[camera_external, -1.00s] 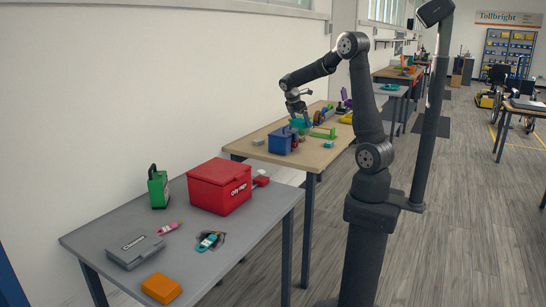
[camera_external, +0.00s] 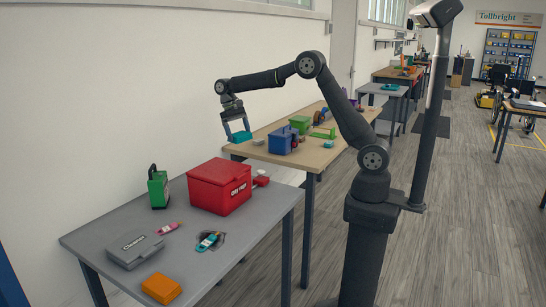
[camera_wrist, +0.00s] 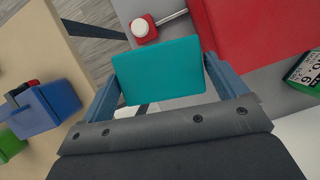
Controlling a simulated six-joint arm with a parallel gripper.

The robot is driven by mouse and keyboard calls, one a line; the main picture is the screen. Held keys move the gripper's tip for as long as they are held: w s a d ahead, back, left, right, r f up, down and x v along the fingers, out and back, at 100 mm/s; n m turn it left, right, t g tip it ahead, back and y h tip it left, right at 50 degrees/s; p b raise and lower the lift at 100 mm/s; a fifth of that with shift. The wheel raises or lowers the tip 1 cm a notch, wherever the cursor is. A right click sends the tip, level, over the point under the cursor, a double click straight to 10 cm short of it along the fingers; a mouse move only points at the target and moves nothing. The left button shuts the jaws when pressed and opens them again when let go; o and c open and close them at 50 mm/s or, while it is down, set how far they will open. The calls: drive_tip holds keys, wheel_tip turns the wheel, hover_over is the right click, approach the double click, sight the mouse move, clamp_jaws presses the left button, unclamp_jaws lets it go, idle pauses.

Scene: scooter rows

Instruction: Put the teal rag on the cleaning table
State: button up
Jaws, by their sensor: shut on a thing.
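The teal rag (camera_external: 241,136) is a flat teal block held between the fingers of my gripper (camera_external: 237,131). It fills the space between both fingers in the wrist view (camera_wrist: 158,72). My gripper is shut on it, in the air near the gap between the wooden table (camera_external: 268,158) and the nearer grey table (camera_external: 135,222). I cannot tell by a sign which table is the cleaning table.
A blue bin (camera_external: 281,140) and a green bin (camera_external: 299,124) stand on the wooden table. A red thing with a white knob (camera_wrist: 143,28) sits beside the red box. An orange block (camera_external: 161,288) lies at the grey table's front.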

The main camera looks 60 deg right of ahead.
drive_tip(key=a+m, duration=0.1)
drive_tip(key=a, duration=0.3)
drive_tip(key=a+m+y, duration=0.1)
drive_tip(key=a+m, duration=0.1)
drive_tip(key=a, duration=0.3)
drive_tip(key=a+m+t, duration=0.1)
drive_tip(key=a, duration=0.3)
drive_tip(key=shift+s+a+m+y, duration=0.15)
drive_tip(key=shift+s+m+y, duration=0.15)
drive_tip(key=shift+s+m, duration=0.1)
drive_tip(key=s+a+m, duration=0.1)
drive_tip(key=a, duration=0.3)
drive_tip(key=s+a+m+y, duration=0.1)
drive_tip(key=a+m, duration=0.1)
drive_tip(key=a, duration=0.2)
drive_tip(key=s+a+m+t, duration=0.1)
drive_tip(key=a, duration=0.4)
drive_tip(key=shift+s+a, duration=0.1)
drive_tip(key=shift+s, duration=0.3)
drive_tip(key=s+a+m+t+y, duration=0.1)
drive_tip(key=s+a+m, duration=0.35)
drive_tip(key=a, duration=0.55)
drive_tip(key=m+t, duration=0.2)
drive_tip(key=m, duration=0.1)
hover_over(191, 277)
drive_tip(key=d, duration=0.1)
drive_tip(key=f, duration=1.6)
drive_tip(key=shift+d+f, duration=0.15)
drive_tip(key=shift+d, duration=0.05)
drive_tip(key=shift+f, duration=2)
